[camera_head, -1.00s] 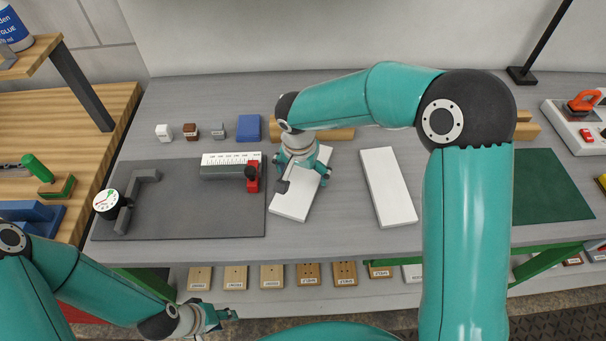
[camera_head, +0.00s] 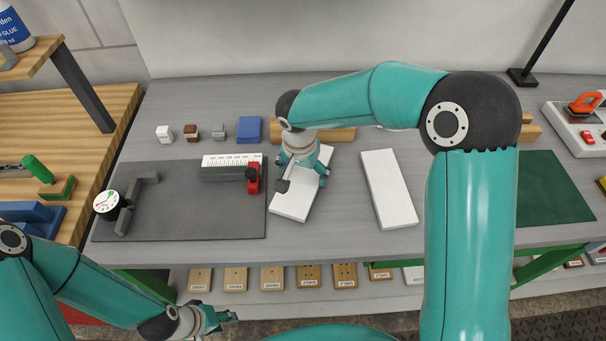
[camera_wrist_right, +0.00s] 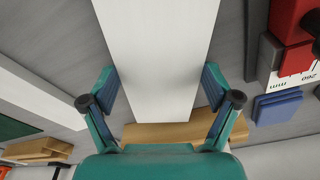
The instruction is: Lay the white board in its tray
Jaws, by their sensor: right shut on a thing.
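A white board (camera_head: 293,204) lies at a slant on the grey table, just right of the dark grey mat. My right gripper (camera_head: 303,174) is over its far half, shut across its width. In the right wrist view the fingers (camera_wrist_right: 159,82) stand on both sides of the white board (camera_wrist_right: 158,45). A second white slab (camera_head: 388,188) lies to the right and is apart from it; it also shows in the right wrist view (camera_wrist_right: 35,95). I cannot tell which thing is the tray. My left gripper (camera_head: 226,316) is low at the front, away from the boards; its opening is unclear.
A wooden bar (camera_head: 340,135) lies behind the board. A green mat (camera_head: 550,187) is at right. Grey table shows between the boards.

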